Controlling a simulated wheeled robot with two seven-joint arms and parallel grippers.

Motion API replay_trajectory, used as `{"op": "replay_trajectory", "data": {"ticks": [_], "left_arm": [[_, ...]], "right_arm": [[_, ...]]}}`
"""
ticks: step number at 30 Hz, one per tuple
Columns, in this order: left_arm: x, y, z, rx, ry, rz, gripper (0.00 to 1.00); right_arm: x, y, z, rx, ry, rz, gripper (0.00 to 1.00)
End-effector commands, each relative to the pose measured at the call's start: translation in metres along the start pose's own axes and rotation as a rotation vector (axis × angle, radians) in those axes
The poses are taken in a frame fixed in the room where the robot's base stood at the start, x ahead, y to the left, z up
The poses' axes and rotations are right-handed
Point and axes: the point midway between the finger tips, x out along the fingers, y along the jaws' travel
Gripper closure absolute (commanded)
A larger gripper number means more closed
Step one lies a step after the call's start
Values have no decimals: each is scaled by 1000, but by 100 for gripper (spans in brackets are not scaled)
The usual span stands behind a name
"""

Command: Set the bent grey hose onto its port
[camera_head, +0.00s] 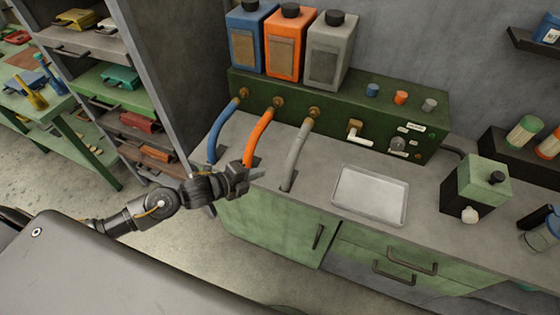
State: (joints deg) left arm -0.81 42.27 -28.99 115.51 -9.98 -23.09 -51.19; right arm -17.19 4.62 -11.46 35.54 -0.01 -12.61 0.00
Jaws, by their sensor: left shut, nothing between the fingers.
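The grey hose (297,155) rises in a bend from the counter to the rightmost brass port (314,113) on the green manifold box (335,98). Its upper end meets that port; I cannot tell how firmly it sits. The blue hose (221,130) and the orange hose (257,138) run to the other two brass ports on the left. My left gripper (260,173) is shut and empty, low over the counter's front edge, left of the grey hose's lower end and apart from it. It hides the lower end of the orange hose. My right gripper is not in view.
Blue (247,40), orange (285,45) and grey (330,50) canisters stand on the box. An empty metal tray (369,195) lies right of the hoses. A green-and-black container (475,190) stands further right. A shelf unit (165,70) stands left of the counter.

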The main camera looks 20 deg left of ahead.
Motion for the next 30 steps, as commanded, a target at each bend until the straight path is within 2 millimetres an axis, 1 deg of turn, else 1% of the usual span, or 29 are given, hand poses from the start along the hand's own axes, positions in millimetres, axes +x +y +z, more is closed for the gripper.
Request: {"op": "replay_trajectory", "data": {"ticks": [1, 6, 8, 9, 13, 19, 30], "left_arm": [[10, -5, 0, -4, 0, -3, 100], [46, -4, 0, -3, 0, -1, 100], [56, -4, -1, -3, 1, -1, 100], [62, -8, 0, -2, 0, -2, 100], [79, -11, -1, -2, 1, -1, 100], [91, -12, -1, -1, 2, -1, 100], [93, -12, 0, 0, 2, -1, 100]], "right_arm": [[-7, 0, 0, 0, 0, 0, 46], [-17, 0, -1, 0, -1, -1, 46], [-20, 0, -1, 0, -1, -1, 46], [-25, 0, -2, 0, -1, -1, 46], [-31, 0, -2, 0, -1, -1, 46], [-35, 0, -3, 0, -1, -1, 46], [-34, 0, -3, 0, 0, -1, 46]]}}
